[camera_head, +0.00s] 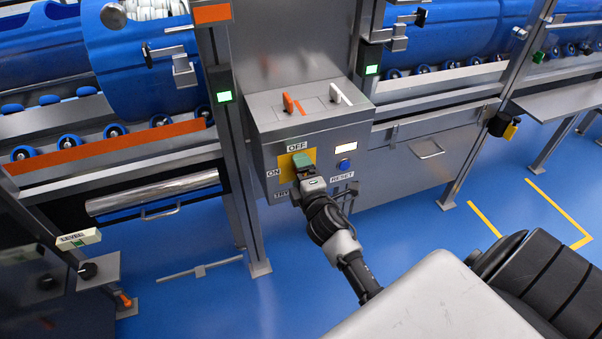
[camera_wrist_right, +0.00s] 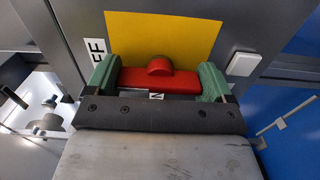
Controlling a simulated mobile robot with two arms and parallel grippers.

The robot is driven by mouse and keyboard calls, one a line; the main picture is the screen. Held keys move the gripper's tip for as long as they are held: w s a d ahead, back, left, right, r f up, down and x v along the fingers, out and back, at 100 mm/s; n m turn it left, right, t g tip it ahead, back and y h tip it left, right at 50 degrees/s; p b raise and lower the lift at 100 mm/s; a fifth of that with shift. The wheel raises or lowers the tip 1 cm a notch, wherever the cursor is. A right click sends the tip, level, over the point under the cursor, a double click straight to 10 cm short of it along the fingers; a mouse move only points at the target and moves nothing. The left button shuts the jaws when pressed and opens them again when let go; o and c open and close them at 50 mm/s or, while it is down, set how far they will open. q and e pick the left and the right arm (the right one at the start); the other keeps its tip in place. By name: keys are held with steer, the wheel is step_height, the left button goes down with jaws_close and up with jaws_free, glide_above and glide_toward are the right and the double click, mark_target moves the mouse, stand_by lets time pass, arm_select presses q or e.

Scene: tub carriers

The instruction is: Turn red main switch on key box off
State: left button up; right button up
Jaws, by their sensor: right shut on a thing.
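The grey key box (camera_head: 315,125) stands in the middle of the head view, with a yellow plate (camera_head: 307,158) on its front. An OFF label (camera_head: 297,147) is above the plate and an ON label (camera_head: 273,172) at its left. My right gripper (camera_head: 302,163) is at the plate and hides the switch in the head view. In the right wrist view, its green fingers (camera_wrist_right: 158,84) are shut on the ends of the red main switch (camera_wrist_right: 157,80), a bar with a round hub. The bar's left end lies beside the partly hidden OFF label (camera_wrist_right: 96,55). My left gripper is out of view.
A blue button (camera_head: 344,164) is right of the plate, above the RESET label (camera_head: 342,177). Orange (camera_head: 293,103) and white (camera_head: 340,94) levers are on the box top. A steel post (camera_head: 235,150) stands at left.

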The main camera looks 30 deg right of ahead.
steer(key=o, duration=0.8)
steer(key=shift+c, duration=0.2)
steer(key=v, duration=1.1)
steer(key=shift+b, duration=0.35)
steer(key=shift+w, duration=0.1)
steer(key=s+a+f+m+g+y+p, duration=0.1)
steer(key=s+a+f+m+g+p, duration=0.2)
steer(key=f, duration=0.6)
steer(key=s+a+f+m+g+y, duration=0.1)
steer(key=s+a+f+m+g, duration=0.2)
steer(key=f, duration=0.7)
steer(key=s+a+f+m+g+y+p, duration=0.1)
steer(key=s+f+g+y+p, duration=0.15)
steer(key=s+f, duration=0.45)
steer(key=s+f+m+g+p, duration=0.1)
steer(key=s+f+m+g, duration=0.2)
steer(key=s+f, duration=0.3)
steer(key=s+f+m+g+p, duration=0.1)
steer(key=s+f+g, duration=0.4)
steer(key=s, duration=1.1)
step_height(320, 180, down, 2)
steer(key=shift+d+f+m, duration=0.15)
steer(key=shift+d+m, duration=0.05)
steer(key=shift+m, duration=0.7)
